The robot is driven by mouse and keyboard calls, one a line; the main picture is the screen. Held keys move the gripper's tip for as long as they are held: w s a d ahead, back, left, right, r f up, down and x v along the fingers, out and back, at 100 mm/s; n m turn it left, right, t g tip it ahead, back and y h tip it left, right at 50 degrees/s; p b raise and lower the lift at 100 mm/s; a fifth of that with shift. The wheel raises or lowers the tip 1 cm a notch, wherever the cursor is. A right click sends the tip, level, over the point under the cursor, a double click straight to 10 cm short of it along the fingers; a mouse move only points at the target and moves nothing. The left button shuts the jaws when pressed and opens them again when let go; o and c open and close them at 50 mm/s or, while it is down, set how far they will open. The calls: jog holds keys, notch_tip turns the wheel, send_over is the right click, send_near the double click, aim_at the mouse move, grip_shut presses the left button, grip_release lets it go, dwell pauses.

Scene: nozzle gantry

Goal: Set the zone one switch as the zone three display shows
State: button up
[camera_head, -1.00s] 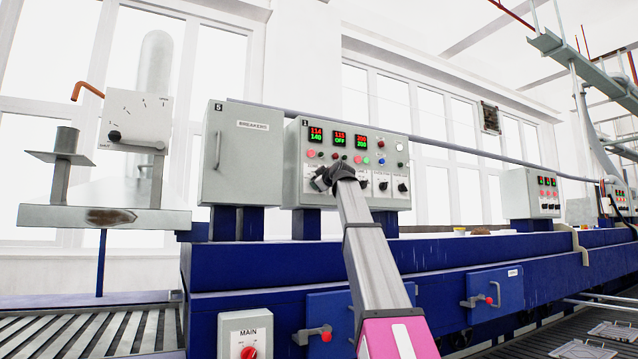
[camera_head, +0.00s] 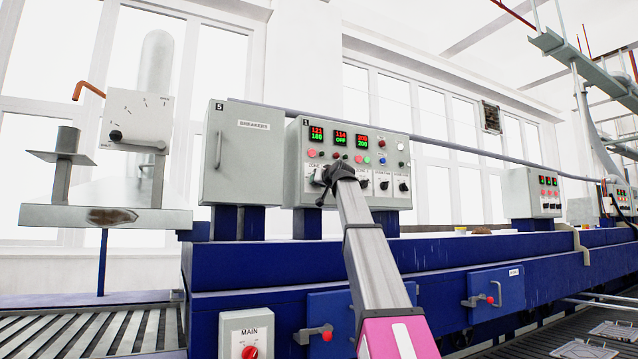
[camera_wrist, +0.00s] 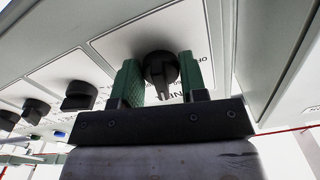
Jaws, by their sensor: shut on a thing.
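The zone one switch, a black rotary knob (camera_wrist: 159,74), sits between the two green fingers of my gripper (camera_wrist: 160,82) in the wrist view. My gripper is shut on it, at the left end of the panel's knob row. My gripper (camera_head: 328,182) hides that knob in the head view. The zone one display (camera_head: 316,135) reads about 121 in red over 180 in green. The zone three display (camera_head: 362,142) reads about 200 over 200. The zone two display (camera_head: 341,139) between them reads about 114 over OFF. The markings around the held knob are mostly hidden.
The control panel (camera_head: 395,152) carries other black knobs (camera_head: 384,185) to the right of my gripper, below coloured buttons. A breaker cabinet (camera_head: 245,170) stands close on the left. Blue machine framing (camera_head: 250,265) and a MAIN switch box (camera_head: 246,325) lie below.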

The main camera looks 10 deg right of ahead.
jog(key=m, duration=0.6)
jog(key=shift+a, duration=0.1)
jog(key=shift+m, duration=0.3)
dwell(0.3)
jog(key=o, duration=0.9)
jog(key=shift+s, duration=0.2)
jog(key=v, duration=1)
jog(key=shift+s+r, duration=0.1)
jog(key=shift+s, duration=0.2)
